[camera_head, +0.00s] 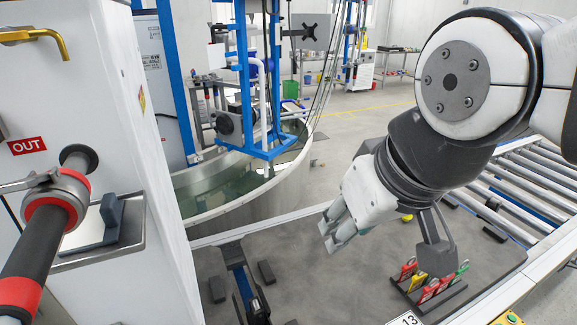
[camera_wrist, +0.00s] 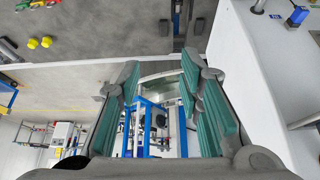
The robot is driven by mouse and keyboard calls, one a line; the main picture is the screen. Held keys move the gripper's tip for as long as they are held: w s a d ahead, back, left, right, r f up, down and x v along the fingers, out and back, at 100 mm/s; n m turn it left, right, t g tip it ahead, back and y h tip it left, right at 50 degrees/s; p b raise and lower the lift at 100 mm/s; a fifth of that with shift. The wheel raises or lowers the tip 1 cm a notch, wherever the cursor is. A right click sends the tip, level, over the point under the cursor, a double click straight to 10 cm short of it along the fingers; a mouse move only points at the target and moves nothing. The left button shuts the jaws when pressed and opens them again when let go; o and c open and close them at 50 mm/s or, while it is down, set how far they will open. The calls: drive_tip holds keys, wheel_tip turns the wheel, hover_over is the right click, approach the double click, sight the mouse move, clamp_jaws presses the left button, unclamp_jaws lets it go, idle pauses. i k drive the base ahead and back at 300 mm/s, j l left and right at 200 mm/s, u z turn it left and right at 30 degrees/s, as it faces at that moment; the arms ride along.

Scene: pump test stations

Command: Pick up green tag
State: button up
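The green tag (camera_head: 462,268) stands at the right end of a row of tags in a dark holder (camera_head: 440,301) on the grey bench, in the head view. Red tags (camera_head: 407,269) and a yellow tag (camera_head: 418,282) are beside it. In the wrist view the coloured tags are cut off at the top left corner. My gripper (camera_head: 335,234) is above the bench, left of the holder and clear of it. In the wrist view my gripper (camera_wrist: 160,95) has its teal-padded fingers wide apart with nothing between them.
Two yellow round objects (camera_wrist: 39,43) lie on the bench near the tags. Dark blocks and a black clamp-like fixture (camera_head: 243,284) are at the bench's left. A round metal tank (camera_head: 240,192) stands behind, a roller conveyor (camera_head: 525,190) at right, a white cabinet (camera_head: 110,120) at left.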

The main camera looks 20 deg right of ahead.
sight(460, 273)
drive_tip(key=z, duration=1.6)
drive_tip(key=k+l+u, duration=0.35)
drive_tip(key=k+l, duration=0.4)
drive_tip(key=l, duration=0.25)
drive_tip(key=k+l+u, duration=0.4)
drive_tip(key=k+l, duration=0.45)
drive_tip(key=i+j+z, duration=0.15)
drive_tip(key=j, duration=0.2)
drive_tip(key=i+j+z, duration=0.1)
drive_tip(key=j, duration=0.3)
drive_tip(key=i+j+z, duration=0.15)
drive_tip(key=i+j, duration=0.15)
drive_tip(key=i+j+z, duration=0.15)
drive_tip(key=j, duration=0.35)
drive_tip(key=i+j+z, duration=0.15)
drive_tip(key=j, duration=0.25)
drive_tip(key=j+z, duration=0.1)
drive_tip(key=j, duration=0.3)
